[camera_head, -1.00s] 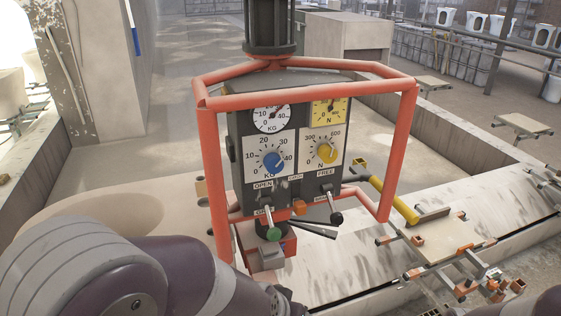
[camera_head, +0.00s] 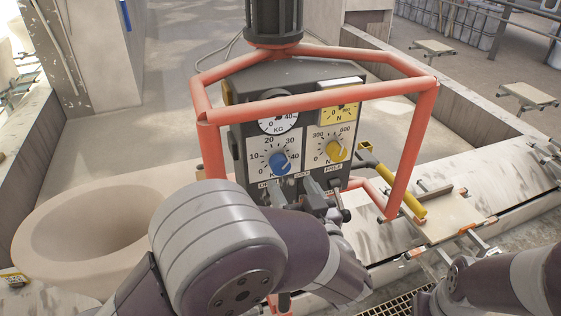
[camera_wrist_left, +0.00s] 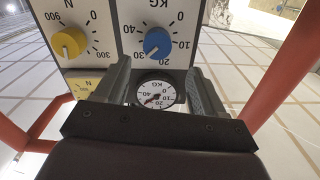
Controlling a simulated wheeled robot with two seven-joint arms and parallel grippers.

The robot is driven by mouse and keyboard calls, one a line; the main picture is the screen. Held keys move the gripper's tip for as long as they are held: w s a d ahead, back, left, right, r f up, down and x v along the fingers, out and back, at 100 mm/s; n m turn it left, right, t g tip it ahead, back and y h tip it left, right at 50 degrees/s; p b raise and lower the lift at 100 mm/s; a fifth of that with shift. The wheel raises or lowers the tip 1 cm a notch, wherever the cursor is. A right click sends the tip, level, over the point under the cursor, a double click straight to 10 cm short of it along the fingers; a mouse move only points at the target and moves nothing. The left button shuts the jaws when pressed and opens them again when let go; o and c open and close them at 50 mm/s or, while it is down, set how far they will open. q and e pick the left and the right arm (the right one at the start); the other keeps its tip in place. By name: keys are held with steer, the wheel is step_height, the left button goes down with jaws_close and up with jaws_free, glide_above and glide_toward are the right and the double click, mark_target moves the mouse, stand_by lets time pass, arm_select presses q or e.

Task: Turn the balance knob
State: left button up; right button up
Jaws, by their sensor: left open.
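A dark control box (camera_head: 295,97) hangs inside an orange-red tube frame. Its face carries a blue KG knob (camera_head: 280,162) and, to the right, a yellow N knob (camera_head: 336,151). My left gripper (camera_head: 298,192) is in front of the box's lower face, just below the blue knob. In the left wrist view, which shows the panel upside down, the gripper (camera_wrist_left: 158,68) is open and empty. The blue knob (camera_wrist_left: 157,43) lies just beyond the fingertips, and the KG gauge (camera_wrist_left: 156,95) shows between the fingers. My right gripper is out of view.
The orange-red frame (camera_head: 412,150) surrounds the box, with a bar crossing before the gauges. A yellow-handled bar (camera_head: 392,184) is at the right. A large round pale basin (camera_head: 90,235) stands at the left.

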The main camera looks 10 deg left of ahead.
mark_target(282, 166)
arm_select(q)
steer(key=x, duration=0.3)
steer(key=p+x, duration=0.1)
steer(key=x, duration=0.1)
steer(key=p+x, duration=0.1)
steer(key=x, duration=0.2)
steer(key=shift+w+a+f, duration=0.15)
steer(key=shift+w+f, duration=0.1)
steer(key=shift+w, duration=0.05)
steer(key=shift+s+d+r, duration=0.2)
steer(key=shift+s+d, duration=0.15)
steer(key=shift+s, duration=0.25)
steer(key=shift+d, duration=0.1)
steer(key=c, duration=0.9)
steer(key=shift+c, duration=0.8)
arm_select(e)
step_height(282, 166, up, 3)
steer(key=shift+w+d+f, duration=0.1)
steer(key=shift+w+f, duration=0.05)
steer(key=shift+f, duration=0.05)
